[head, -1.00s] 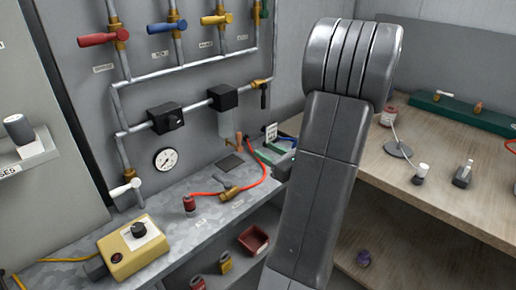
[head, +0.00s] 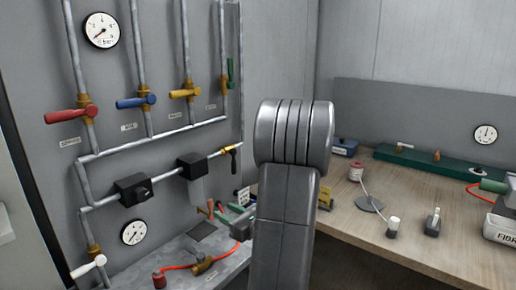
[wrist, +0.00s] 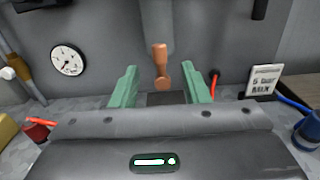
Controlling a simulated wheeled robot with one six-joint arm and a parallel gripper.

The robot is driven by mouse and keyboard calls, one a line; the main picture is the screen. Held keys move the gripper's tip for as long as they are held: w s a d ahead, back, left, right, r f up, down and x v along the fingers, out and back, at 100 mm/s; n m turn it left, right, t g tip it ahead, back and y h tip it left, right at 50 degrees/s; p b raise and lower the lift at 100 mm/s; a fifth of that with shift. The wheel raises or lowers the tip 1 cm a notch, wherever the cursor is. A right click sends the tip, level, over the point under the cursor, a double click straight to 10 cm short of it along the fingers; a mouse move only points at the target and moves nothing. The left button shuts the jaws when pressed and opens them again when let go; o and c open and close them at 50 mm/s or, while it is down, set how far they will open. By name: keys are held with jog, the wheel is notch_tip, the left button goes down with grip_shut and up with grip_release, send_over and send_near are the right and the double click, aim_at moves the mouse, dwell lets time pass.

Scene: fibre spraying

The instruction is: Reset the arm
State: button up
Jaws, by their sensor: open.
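My arm (head: 282,235) rises in the middle of the head view and hides part of the metal shelf and wooden bench behind it. My gripper (wrist: 162,90) shows in the wrist view as two green fingers standing apart, with nothing held between them. An orange-brown handle (wrist: 161,65) hangs beyond and between the fingertips in that view; it looks apart from them. A dark plate (wrist: 166,98) lies on the shelf behind the gripper.
The wall carries pipes with a red valve handle (head: 71,116), a blue one (head: 136,102) and a yellow one (head: 186,93). A gauge (head: 134,232) sits lower.

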aim_at(211, 204)
jog(key=p+x, duration=0.1)
jog(key=x, duration=0.7)
jog(key=shift+s, duration=0.15)
jog(key=shift+n, duration=0.3)
